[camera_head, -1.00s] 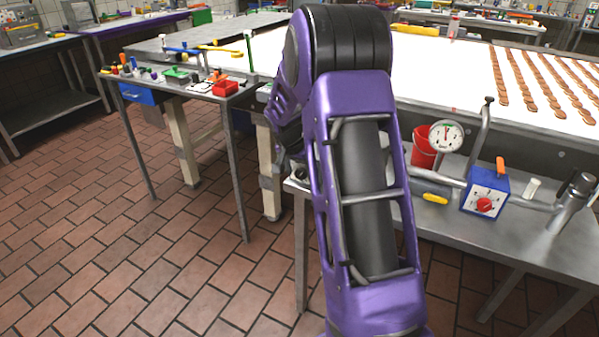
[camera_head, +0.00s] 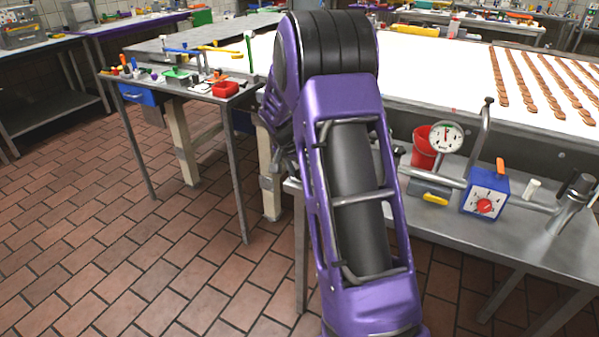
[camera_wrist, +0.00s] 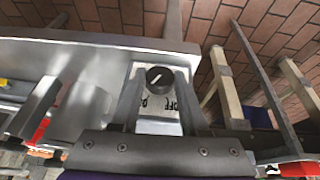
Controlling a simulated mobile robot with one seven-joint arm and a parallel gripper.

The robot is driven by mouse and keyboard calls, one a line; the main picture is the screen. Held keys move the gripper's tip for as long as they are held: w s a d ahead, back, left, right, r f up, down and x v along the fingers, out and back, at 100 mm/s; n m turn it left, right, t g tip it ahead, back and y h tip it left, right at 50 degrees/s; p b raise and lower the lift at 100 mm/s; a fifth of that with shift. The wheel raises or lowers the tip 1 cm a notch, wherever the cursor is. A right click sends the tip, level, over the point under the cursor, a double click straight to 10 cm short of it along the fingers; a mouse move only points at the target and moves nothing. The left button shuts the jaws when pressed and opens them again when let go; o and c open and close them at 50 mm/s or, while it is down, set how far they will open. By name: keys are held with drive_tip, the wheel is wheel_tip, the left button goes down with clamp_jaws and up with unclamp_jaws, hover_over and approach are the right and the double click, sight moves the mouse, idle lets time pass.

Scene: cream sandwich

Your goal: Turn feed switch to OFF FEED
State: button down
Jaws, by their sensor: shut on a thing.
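The feed switch is a round black knob (camera_wrist: 158,75) with a white slanted pointer line, in the upper middle of the wrist view. It sits on a pale label plate (camera_wrist: 160,126) whose dark lettering is partly covered; "FF" can be read at the right. My gripper (camera_wrist: 160,84) has one finger on each side of the knob and is shut on it. The pointer runs from lower left to upper right in the picture. In the head view my purple arm hides the gripper and the switch.
A grey metal bench (camera_head: 537,249) carries a blue box with a red dial (camera_head: 485,191), a round gauge (camera_head: 446,137), a red bucket (camera_head: 424,150) and pipes, right of my arm. A small side table (camera_head: 190,88) with tools stands left. The tiled floor (camera_head: 110,250) is clear.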

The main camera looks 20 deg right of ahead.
drive_tip(key=g+h, duration=0.1)
drive_tip(key=n+g+h+p, duration=0.1)
drive_tip(key=g+h, duration=0.1)
drive_tip(key=w+g+h+p, duration=0.1)
drive_tip(key=g, duration=0.1)
drive_tip(key=shift+a+f+n+h, duration=0.2)
drive_tip(key=shift+a+n+h, duration=0.1)
drive_tip(key=shift+a+n, duration=0.1)
drive_tip(key=g+h, duration=0.1)
drive_tip(key=g+h+b, duration=0.1)
drive_tip(key=shift+w+f+n+g+h+b, duration=0.1)
drive_tip(key=shift+f+n+g+h+b, duration=0.2)
drive_tip(key=shift+f+n+g, duration=0.1)
drive_tip(key=shift+g+h+b, duration=0.6)
drive_tip(key=shift+r+n, duration=0.1)
drive_tip(key=shift+n, duration=0.2)
drive_tip(key=shift+c, duration=2.1)
unclamp_jaws()
drive_tip(key=shift+a, duration=0.1)
